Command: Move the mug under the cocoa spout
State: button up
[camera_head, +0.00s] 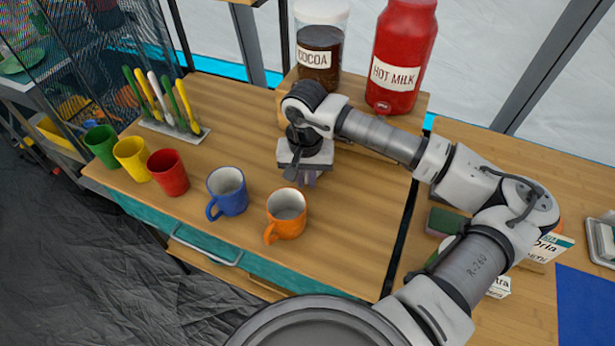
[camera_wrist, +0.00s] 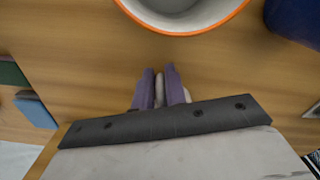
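In the head view an orange mug (camera_head: 287,214) stands upright on the wooden counter, with a blue mug (camera_head: 228,192) to its left. The clear cocoa dispenser (camera_head: 320,45) stands on a raised wooden shelf at the back. Its spout is hidden behind my arm. My gripper (camera_head: 304,180) points down between the shelf and the orange mug, apart from both. In the wrist view the orange mug's rim (camera_wrist: 178,30) is ahead of my gripper (camera_wrist: 160,72). Only a narrow, unclear gap shows between its purple fingers, and no mug is in them.
Red (camera_head: 169,172), yellow (camera_head: 132,159) and green (camera_head: 102,146) mugs stand along the left front edge. A holder with upright utensils (camera_head: 170,129) is behind them. The red hot milk dispenser (camera_head: 402,50) is right of the cocoa. Bare counter lies around my gripper.

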jog(key=o, duration=0.4)
notch_tip(320, 180, up, 14)
jog(key=b, duration=0.2)
jog(key=shift+b, duration=0.35)
jog(key=shift+f, duration=0.15)
